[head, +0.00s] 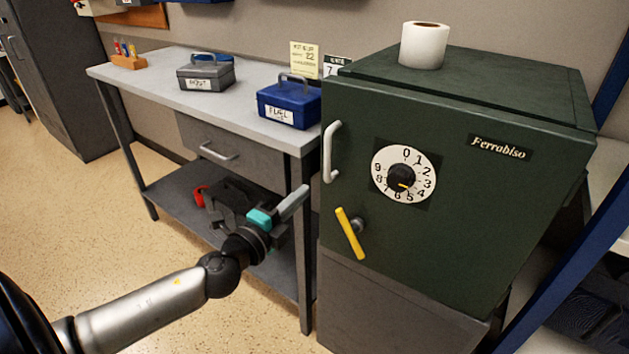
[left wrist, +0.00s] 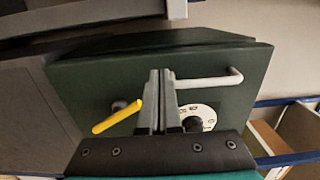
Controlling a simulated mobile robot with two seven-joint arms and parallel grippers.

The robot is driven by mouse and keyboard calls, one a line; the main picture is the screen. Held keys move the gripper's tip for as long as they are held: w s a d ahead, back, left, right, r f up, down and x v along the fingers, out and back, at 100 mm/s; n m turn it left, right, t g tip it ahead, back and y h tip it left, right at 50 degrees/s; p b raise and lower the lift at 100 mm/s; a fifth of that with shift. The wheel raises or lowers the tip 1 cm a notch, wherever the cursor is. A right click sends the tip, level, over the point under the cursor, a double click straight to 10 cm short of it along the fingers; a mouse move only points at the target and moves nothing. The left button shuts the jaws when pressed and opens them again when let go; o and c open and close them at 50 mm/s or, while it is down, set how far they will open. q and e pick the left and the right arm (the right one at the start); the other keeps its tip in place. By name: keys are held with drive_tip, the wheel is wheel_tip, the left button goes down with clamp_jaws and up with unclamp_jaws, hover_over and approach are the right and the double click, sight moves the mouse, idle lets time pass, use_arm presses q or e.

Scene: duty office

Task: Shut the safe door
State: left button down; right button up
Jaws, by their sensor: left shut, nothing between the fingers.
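The dark green safe (head: 470,70) stands at the right on a grey base. Its door (head: 455,235) faces me and shows no clear open gap; I cannot tell whether it is fully seated. The door has a pale pull handle (head: 329,152), a white numbered dial (head: 404,174) and a tilted yellow lever (head: 350,233). My left gripper (head: 303,191) is shut and empty, left of the door's lower left edge. In the left wrist view the shut fingers (left wrist: 160,73) point toward the door (left wrist: 85,85), between the yellow lever (left wrist: 117,118) and the pull handle (left wrist: 210,80).
A grey workbench (head: 150,68) left of the safe holds a blue box (head: 289,107) and a grey box (head: 206,77). A red-handled dark item lies on its lower shelf. A paper roll (head: 424,45) stands on the safe. The floor at left is clear.

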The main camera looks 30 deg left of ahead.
use_arm(q)
drive_tip(key=w, duration=0.3)
drive_tip(key=shift+w, duration=0.4)
drive_tip(key=shift+w+d, duration=0.1)
drive_tip(key=shift+w, duration=0.9)
use_arm(e)
drive_tip(key=shift+w+a+r, duration=0.1)
drive_tip(key=shift+w+r, duration=0.15)
drive_tip(key=shift+r, duration=0.05)
drive_tip(key=shift+s, duration=0.1)
